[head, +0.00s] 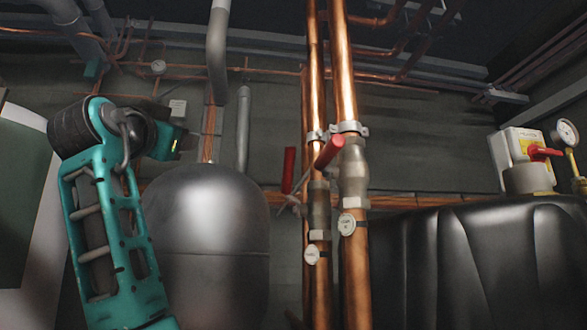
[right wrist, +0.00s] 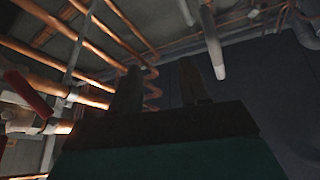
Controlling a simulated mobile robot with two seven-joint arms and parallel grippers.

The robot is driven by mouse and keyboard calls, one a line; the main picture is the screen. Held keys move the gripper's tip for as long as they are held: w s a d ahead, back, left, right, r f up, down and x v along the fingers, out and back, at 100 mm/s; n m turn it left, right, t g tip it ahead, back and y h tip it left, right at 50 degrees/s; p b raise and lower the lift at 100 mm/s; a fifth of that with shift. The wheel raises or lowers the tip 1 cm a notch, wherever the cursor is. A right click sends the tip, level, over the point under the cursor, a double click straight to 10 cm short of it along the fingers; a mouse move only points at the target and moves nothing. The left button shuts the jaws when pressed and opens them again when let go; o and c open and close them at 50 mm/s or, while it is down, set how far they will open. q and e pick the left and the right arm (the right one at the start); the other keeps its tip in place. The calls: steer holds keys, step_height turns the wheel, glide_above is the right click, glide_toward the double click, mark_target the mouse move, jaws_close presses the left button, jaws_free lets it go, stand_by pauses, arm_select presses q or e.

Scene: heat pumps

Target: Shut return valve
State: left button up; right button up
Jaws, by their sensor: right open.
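Two copper pipes run upright side by side in the head view, each with a grey valve and a round tag. The right pipe's valve (head: 353,170) has a red lever (head: 329,151) sticking out toward me, tilted. The left pipe's valve (head: 319,205) has a red lever (head: 288,170) standing roughly upright at its left. The tags are too small to read, so I cannot tell which valve is the return. My right gripper (right wrist: 160,88) is open and empty in its wrist view; a red lever (right wrist: 25,92) is at its left, apart from it. My left gripper is not seen.
A dark rounded tank (head: 205,220) stands left of the pipes. Several copper pipes (right wrist: 90,45) run overhead. My teal arm fills the head view's left side.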

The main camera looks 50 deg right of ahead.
steer(key=s+d+f+m+g+h, duration=0.1)
steer(key=s+d+f+m+g, duration=0.15)
steer(key=s+m+g, duration=0.35)
steer(key=m+g+y, duration=0.2)
steer(key=m+g, duration=0.1)
steer(key=g, duration=0.4)
glide_toward(285, 167)
steer(key=d+p, duration=0.1)
steer(key=d, duration=1.1)
steer(key=shift+d+f, duration=0.15)
steer(key=shift+d, duration=0.25)
jaws_close()
